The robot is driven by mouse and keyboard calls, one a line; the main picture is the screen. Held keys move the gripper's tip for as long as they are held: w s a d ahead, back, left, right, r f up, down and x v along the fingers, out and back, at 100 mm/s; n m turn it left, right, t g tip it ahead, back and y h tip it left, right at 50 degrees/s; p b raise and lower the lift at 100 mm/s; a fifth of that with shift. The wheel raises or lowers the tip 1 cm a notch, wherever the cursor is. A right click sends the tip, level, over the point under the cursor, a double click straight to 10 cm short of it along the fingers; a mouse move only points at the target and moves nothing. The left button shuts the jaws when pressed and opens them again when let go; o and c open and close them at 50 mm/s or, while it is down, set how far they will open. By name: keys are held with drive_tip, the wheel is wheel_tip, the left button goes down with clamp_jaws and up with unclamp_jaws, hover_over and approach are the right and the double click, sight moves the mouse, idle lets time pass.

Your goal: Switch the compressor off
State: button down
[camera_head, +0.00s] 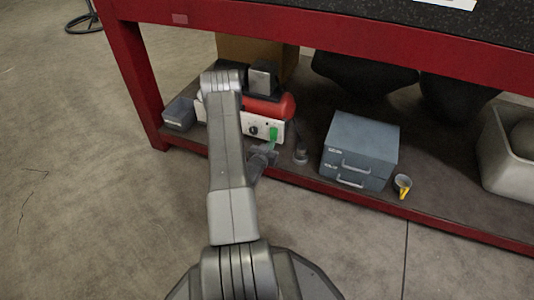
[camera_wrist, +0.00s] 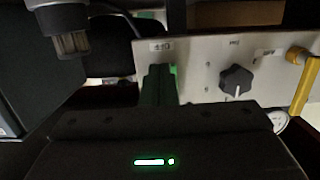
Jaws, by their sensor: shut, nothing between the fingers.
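The compressor has a red tank (camera_head: 268,106) and a pale front panel (camera_head: 230,124) on the lower shelf of the red bench. The panel carries a black knob (camera_head: 252,130) and a green switch (camera_head: 273,133). My gripper (camera_head: 268,150) is just in front of the panel, near the green switch. In the wrist view my gripper (camera_wrist: 158,82) is shut and empty, its fingers over the switch, with a strip of green (camera_wrist: 173,70) showing beside them. Whether they touch it I cannot tell. The black knob (camera_wrist: 237,80) is to the right there.
A yellow lever (camera_wrist: 301,85) is at the right.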

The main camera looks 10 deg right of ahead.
drive_tip(key=shift+w+d, duration=0.15)
drive_tip(key=shift+w, duration=0.05)
drive_tip(key=shift+w+d+f+t+h, duration=0.1)
drive_tip(key=shift+w+d+t+h, duration=0.05)
drive_tip(key=shift+w+t+h, duration=0.15)
drive_tip(key=shift+s+f, duration=0.1)
idle(0.3)
